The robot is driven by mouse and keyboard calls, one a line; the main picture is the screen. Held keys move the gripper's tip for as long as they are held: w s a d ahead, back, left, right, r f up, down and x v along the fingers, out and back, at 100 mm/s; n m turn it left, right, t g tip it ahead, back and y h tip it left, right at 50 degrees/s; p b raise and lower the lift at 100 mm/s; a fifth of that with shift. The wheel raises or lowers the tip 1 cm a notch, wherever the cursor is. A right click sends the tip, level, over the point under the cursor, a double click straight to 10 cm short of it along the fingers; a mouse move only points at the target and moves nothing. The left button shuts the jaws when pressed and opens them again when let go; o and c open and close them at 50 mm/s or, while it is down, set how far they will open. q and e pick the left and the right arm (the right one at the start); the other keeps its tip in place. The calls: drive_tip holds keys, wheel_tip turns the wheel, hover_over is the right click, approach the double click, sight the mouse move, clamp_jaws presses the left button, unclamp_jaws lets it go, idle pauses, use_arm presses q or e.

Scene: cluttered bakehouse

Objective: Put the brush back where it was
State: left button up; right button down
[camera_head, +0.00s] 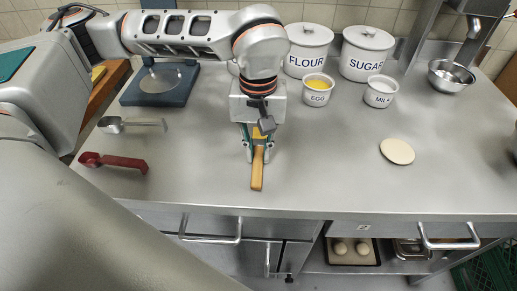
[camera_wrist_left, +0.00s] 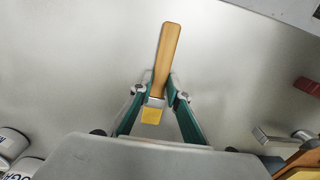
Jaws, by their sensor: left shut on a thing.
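The brush (camera_head: 257,173) has a wooden handle and shows below my left gripper, its handle pointing to the table's front edge. My left gripper (camera_head: 257,153) is shut on the brush over the steel table (camera_head: 320,160). In the left wrist view the brush handle (camera_wrist_left: 167,52) sticks out past the fingertips (camera_wrist_left: 162,90). Its metal ferrule and yellow bristles lie between the fingers. I cannot tell whether the brush touches the tabletop. My right gripper is not in view.
The flour (camera_head: 307,50), sugar (camera_head: 366,54), egg (camera_head: 318,90) and milk (camera_head: 380,91) containers are at the back. A dough disc (camera_head: 397,151) lies right; the front middle is clear.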

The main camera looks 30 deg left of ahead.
sight(258, 156)
use_arm(q)
drive_tip(key=o, duration=0.9)
drive_tip(key=shift+o, duration=0.2)
wheel_tip(258, 156, up, 12)
drive_tip(key=p, duration=0.1)
drive_tip(key=shift+r, duration=0.1)
idle(0.3)
